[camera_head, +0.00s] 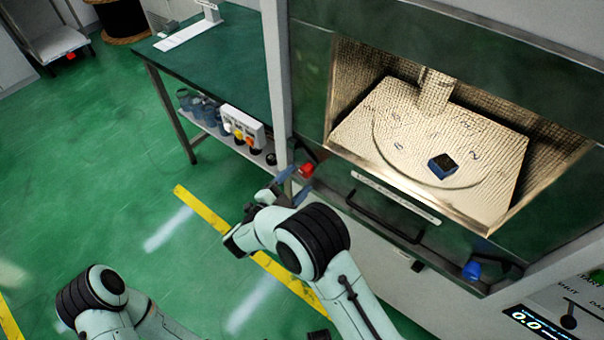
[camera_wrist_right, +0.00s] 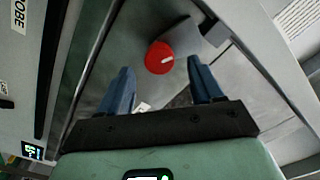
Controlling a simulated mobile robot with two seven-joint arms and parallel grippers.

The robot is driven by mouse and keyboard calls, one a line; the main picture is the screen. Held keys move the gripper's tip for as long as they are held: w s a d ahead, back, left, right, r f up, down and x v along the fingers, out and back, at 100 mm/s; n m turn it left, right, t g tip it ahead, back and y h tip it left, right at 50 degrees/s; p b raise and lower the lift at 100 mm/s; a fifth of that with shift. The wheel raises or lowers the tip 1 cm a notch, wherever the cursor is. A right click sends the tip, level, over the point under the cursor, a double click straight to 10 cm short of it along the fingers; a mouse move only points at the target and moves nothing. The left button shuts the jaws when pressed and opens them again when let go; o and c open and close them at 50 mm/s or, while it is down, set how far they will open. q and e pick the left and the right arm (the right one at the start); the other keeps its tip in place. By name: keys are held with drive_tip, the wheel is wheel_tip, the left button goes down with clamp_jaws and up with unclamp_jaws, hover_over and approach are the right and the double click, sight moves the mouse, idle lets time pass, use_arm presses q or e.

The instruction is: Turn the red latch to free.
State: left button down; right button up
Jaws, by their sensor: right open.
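The red latch (camera_head: 306,170) is a round red knob on the left side of the microwave unit's front, below the chamber opening. My right gripper (camera_head: 293,186) is at the latch in the head view. In the wrist view the blue fingers of the right gripper (camera_wrist_right: 162,80) are open, apart on either side of the latch; contact does not show. My left arm shows at bottom left, its gripper out of view.
The chamber (camera_head: 350,150) stands open with a small dark-topped blue block (camera_head: 443,166) inside. Below it are a black bar handle (camera_head: 385,216) and a blue knob (camera_head: 472,270).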

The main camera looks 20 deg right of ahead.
sight(304, 174)
use_arm(q)
drive_tip(key=shift+r, duration=0.15)
use_arm(e)
drive_tip(key=shift+x, duration=1.55)
drive_tip(key=shift+c, duration=0.4)
drive_tip(key=c, duration=1)
